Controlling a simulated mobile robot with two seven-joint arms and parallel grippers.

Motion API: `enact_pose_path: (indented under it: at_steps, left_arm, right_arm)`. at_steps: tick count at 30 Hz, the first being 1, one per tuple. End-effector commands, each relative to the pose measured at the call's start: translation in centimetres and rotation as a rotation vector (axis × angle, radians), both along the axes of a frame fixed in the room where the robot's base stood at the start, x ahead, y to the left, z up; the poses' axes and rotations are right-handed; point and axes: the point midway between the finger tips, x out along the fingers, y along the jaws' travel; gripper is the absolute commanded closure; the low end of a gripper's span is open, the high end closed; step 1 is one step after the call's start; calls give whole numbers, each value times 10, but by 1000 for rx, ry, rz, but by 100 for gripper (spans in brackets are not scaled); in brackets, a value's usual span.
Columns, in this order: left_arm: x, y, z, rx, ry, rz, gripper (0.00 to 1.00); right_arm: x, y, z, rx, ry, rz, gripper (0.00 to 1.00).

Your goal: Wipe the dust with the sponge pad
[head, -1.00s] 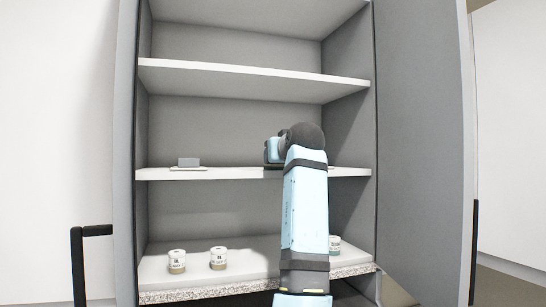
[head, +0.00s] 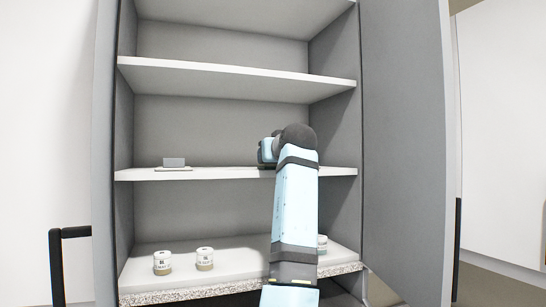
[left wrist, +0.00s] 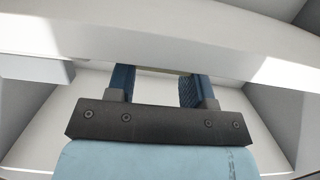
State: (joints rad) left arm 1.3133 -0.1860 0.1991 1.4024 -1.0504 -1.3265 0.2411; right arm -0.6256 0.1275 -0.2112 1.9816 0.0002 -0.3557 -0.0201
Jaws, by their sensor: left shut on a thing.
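My left arm reaches up from the bottom of the head view into an open grey cabinet. My left gripper (head: 266,150) is at the middle shelf (head: 225,174), right of its centre, mostly hidden behind my wrist. In the left wrist view, its two blue fingers (left wrist: 157,86) stand apart with a thin, tan-grey strip between their tips. This looks like the edge of the sponge pad (left wrist: 152,71) held between them; most of it is hidden. I cannot make out any dust clearly. My right gripper is out of view.
A small grey block (head: 174,162) sits on a thin plate (head: 173,169) at the left of the middle shelf. Two labelled jars (head: 162,263) (head: 205,258) stand on the speckled-edge bottom shelf, another (head: 322,244) partly behind my arm. The upper shelf (head: 240,77) is bare. The cabinet door (head: 405,150) stands open right.

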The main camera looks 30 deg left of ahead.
Motion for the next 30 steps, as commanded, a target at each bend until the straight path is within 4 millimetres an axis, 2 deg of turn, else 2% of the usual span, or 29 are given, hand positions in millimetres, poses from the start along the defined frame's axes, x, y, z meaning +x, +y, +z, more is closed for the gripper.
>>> enact_pose_path:
  at_steps: [14,30]
  left_arm:
    - [3,6,-2,-2,2,2,74]
    - [-18,25,-2,-3,3,4,74]
  right_arm:
    - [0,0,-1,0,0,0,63]
    - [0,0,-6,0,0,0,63]
